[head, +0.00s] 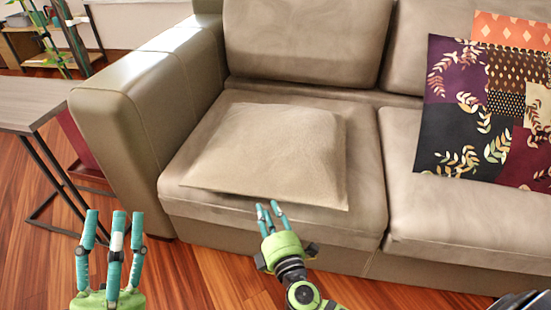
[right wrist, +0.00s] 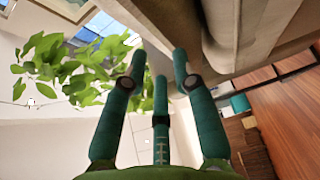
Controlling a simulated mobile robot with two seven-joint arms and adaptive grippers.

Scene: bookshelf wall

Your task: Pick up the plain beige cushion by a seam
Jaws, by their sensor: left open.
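The plain beige cushion (head: 265,145) lies flat on the left seat of the sofa in the head view, its front edge near the seat's front. My right gripper (head: 268,207) is in front of that edge, fingertips overlapping it in the picture; I cannot tell whether they touch. In the right wrist view its fingers (right wrist: 160,65) stand apart, with no cushion visibly held between them. My left gripper (head: 114,215) is open and empty at the lower left, over the floor and well away from the cushion.
The beige sofa (head: 300,40) has a broad armrest (head: 125,125) on the left. A patterned patchwork cushion (head: 455,115) leans at the right. A side table (head: 40,100) stands left of the armrest. Wooden floor (head: 205,275) lies in front. A leafy plant (right wrist: 80,65) shows in the right wrist view.

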